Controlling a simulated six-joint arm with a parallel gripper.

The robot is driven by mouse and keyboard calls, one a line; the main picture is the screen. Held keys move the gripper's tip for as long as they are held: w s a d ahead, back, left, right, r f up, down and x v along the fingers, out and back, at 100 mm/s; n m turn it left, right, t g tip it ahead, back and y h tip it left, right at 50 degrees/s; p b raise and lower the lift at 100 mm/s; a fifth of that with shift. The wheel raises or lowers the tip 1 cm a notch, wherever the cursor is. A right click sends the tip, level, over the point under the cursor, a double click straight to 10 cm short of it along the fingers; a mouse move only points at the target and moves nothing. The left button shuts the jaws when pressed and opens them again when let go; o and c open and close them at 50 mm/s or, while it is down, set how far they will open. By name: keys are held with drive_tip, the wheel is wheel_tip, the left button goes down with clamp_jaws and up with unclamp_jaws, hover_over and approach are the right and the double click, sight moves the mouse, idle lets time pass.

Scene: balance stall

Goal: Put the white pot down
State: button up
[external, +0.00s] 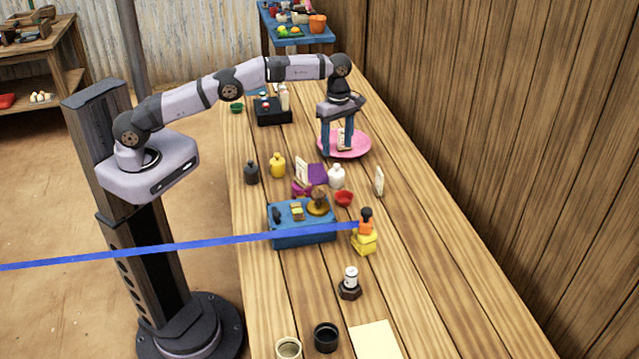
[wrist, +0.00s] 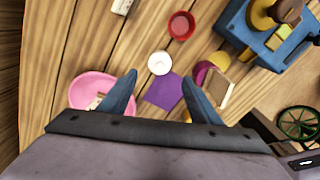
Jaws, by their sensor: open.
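The white pot (external: 336,177) stands on the wooden table beside a purple square (external: 317,172). In the wrist view it shows from above as a white round (wrist: 159,63) close to the edge of the purple square (wrist: 163,92). My gripper (external: 338,152) is open, pointing down over the pink plate (external: 362,145), farther along the table than the pot. In the wrist view the open fingers (wrist: 160,77) have nothing held between them, and the pot lies beyond their tips.
A cream upright item (external: 345,138) shows at the pink plate, partly behind my fingers. The table's right strip is mostly clear.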

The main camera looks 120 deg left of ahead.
drive_tip(key=shift+r, duration=0.15)
drive_tip(key=shift+w+d+r, duration=0.15)
drive_tip(key=shift+w+d, duration=0.1)
drive_tip(key=shift+d, duration=0.15)
drive_tip(key=d+r+m, duration=0.3)
drive_tip(key=d+m, duration=1.2)
drive_tip(key=d, duration=0.8)
drive_tip(key=s+d+f+m, duration=0.3)
drive_tip(key=s+d+m, duration=0.5)
drive_tip(key=s, duration=0.2)
drive_tip(key=s+d+f+m, duration=0.3)
drive_tip(key=s+d+m, duration=0.5)
drive_tip(key=s+d, duration=0.1)
drive_tip(key=shift+s+d, duration=0.25)
drive_tip(key=shift+s, duration=0.45)
